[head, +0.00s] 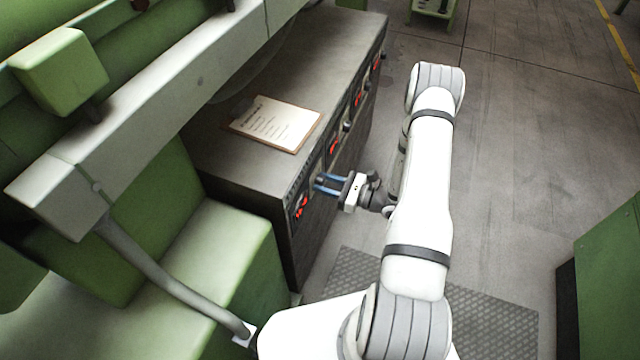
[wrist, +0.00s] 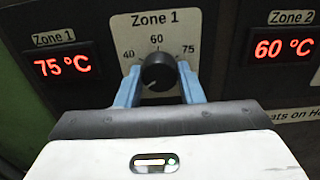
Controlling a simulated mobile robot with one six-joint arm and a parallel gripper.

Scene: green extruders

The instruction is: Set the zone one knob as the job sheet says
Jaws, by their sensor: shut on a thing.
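The zone one knob (wrist: 158,72) is black and round, on a pale plate marked Zone 1 with 40, 60 and 75 around it. A small pale mark shows at its lower left. The Zone 1 display (wrist: 62,65) left of it reads 75 °C in red. My gripper (wrist: 158,80) is shut on the knob, one blue finger on each side. In the head view my gripper (head: 319,183) reaches the cabinet front from the right. The job sheet (head: 268,123) lies on a clipboard on the cabinet top; its lines are too small to read.
The Zone 2 display (wrist: 284,50) reads 60 °C. More displays and knobs run along the front of the grey cabinet (head: 225,160). Green machine parts (head: 230,240) stand at the left. A green box (head: 610,270) stands at the right. Open floor (head: 520,150) lies right of my arm.

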